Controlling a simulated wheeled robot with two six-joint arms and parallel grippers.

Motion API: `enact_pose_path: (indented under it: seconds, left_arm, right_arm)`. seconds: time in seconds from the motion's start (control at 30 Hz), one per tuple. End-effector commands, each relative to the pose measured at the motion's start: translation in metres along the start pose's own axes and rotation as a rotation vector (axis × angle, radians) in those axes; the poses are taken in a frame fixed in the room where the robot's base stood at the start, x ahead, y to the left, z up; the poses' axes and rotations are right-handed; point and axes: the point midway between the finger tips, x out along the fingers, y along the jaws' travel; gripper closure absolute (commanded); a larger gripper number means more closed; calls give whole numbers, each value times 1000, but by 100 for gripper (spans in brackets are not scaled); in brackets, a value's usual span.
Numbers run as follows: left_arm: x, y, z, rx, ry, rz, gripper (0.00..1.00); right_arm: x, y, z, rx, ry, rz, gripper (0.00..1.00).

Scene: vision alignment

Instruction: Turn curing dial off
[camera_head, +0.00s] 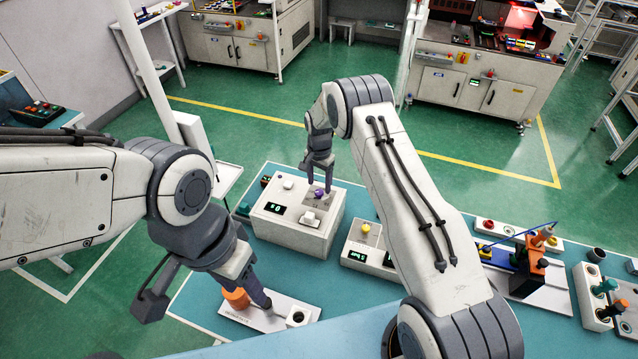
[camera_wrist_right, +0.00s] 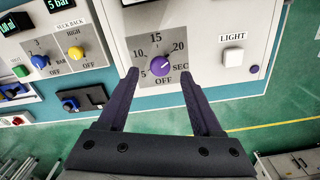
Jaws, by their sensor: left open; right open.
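The curing dial is a purple knob (camera_wrist_right: 160,66) on a grey scale plate marked 10, 15, 20, SEC and OFF, on a white box. OFF is printed below the knob; I cannot tell surely where its pointer stands. The knob also shows in the head view (camera_head: 319,193) on the white box (camera_head: 285,236). My right gripper (camera_head: 319,170) is over the knob. In the right wrist view its two fingers (camera_wrist_right: 159,80) are open, one on each side of the knob; contact is unclear. My left gripper (camera_head: 205,298) is open and empty, low at the left.
A white LIGHT button (camera_wrist_right: 233,55) is right of the dial. Blue (camera_wrist_right: 40,61) and yellow knobs (camera_wrist_right: 75,53) are on a panel at the left. An orange cylinder (camera_head: 237,299) is close to my left gripper. A coloured fixture (camera_head: 530,255) stands at the right.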

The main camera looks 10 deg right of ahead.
Motion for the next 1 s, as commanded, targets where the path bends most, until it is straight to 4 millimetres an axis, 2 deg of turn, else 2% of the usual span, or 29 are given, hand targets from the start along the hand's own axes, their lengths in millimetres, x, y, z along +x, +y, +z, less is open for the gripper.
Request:
enact_pose_path:
  seconds: [0.03, 0.23, 0.57, 0.6, 0.77, 1.0]
  left_arm:
    - [-8, 1, 0, -1, 0, 0, 50]
    - [-14, 1, -1, -2, 0, 0, 50]
    - [-14, 1, -1, -2, 0, 0, 50]
    - [-14, 1, -1, -2, 0, 0, 50]
    - [-14, 1, -1, -2, 0, 0, 50]
    - [-12, 1, -1, -2, 0, 0, 50]
  right_arm:
    - [6, 1, 1, -1, -2, 2, 33]
    - [26, 0, 0, -1, -1, 0, 33]
    - [31, 0, 0, -1, 1, -1, 33]
    - [31, 0, 0, -1, 1, -1, 37]
    - [31, 0, 0, -1, 0, -1, 98]
    - [32, 0, 0, -9, 0, -1, 100]
